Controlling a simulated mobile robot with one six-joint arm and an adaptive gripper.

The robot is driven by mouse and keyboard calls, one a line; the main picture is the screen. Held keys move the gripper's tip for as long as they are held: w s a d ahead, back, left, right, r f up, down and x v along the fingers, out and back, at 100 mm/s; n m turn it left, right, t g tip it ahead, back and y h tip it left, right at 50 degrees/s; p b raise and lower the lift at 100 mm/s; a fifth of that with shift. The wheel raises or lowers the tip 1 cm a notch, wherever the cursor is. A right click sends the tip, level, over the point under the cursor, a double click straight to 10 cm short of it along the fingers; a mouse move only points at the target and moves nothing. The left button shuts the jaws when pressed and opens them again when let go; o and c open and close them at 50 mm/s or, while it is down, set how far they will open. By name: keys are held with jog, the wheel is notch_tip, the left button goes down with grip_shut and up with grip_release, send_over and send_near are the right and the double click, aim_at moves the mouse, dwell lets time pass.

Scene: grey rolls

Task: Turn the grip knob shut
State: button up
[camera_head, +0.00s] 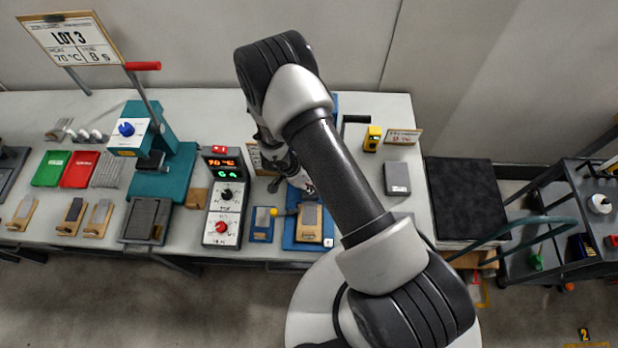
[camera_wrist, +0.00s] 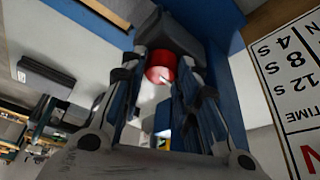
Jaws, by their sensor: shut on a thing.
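A round red knob (camera_wrist: 161,66), which I take as the grip knob, sits between the fingers of my gripper (camera_wrist: 160,80) in the wrist view. The fingers are shut on its sides. Dark and blue parts lie around it. In the head view my gripper (camera_head: 285,172) is down at the blue fixture (camera_head: 300,232), mostly behind my arm. The knob is hidden there. How far the knob is turned cannot be told.
A printed card with times (camera_wrist: 292,75) stands close to the right of my gripper. A control box (camera_head: 223,195) with a lit display and a teal press (camera_head: 165,170) stand left on the bench. A grey block (camera_head: 397,178) lies right of my arm.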

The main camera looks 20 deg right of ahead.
dwell(0.3)
jog(key=o, duration=1.1)
jog(key=shift+f+b, duration=0.15)
jog(key=shift+b, duration=0.5)
